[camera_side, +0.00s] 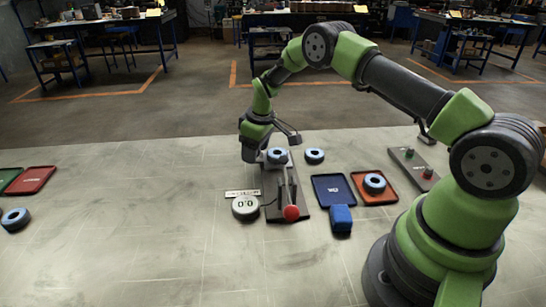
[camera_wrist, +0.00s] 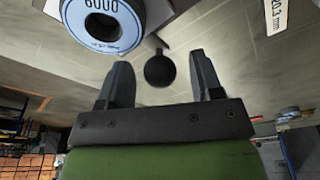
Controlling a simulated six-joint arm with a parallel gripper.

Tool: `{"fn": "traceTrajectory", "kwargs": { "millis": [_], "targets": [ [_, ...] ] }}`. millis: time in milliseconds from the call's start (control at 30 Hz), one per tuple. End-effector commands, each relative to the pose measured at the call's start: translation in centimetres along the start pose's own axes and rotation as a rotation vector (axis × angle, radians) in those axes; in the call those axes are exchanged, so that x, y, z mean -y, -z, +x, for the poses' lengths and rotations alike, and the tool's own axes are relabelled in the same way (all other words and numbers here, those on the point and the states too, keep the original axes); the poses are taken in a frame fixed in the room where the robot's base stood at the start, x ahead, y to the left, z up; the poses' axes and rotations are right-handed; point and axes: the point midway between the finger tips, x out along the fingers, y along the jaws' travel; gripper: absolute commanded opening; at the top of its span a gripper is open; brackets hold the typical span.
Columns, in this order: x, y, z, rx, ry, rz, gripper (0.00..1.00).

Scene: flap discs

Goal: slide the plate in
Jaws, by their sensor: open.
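My gripper (camera_wrist: 160,75) is open, with its two dark fingers on either side of a round black knob (camera_wrist: 160,71). A gap shows between the knob and each finger, and I cannot tell the depth between them. A thin stem runs from the knob toward a grey plate-like part (camera_wrist: 158,12), which bears a blue-rimmed disc marked 6000 (camera_wrist: 103,20). In the side view my gripper (camera_side: 250,156) points down at the far left end of a dark fixture (camera_side: 292,184), beside a blue disc (camera_side: 277,156) on it. The black knob is hidden there.
A lever with a red ball (camera_side: 291,213) stands at the fixture's near end. A round gauge (camera_side: 245,207) is left of it. Another disc (camera_side: 314,156), a blue tray (camera_side: 320,184), an orange tray (camera_side: 389,195) and a button box (camera_side: 410,168) lie right.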

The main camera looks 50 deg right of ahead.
Motion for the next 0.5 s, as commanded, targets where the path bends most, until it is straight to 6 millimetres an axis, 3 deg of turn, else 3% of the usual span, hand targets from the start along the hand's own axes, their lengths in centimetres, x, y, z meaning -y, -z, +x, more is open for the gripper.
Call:
{"fn": "traceTrajectory", "kwargs": {
  "millis": [133, 300, 500],
  "targets": [
    [0.0, 0.0, -0.01, 0.0, 0.0, 0.0, 0.6],
    [0.0, 0.0, -0.02, 0.0, 0.0, 0.0, 0.2],
    [0.14, -0.07, -0.03, 0.001, 0.001, 0.0, 0.2]
  ]
}}
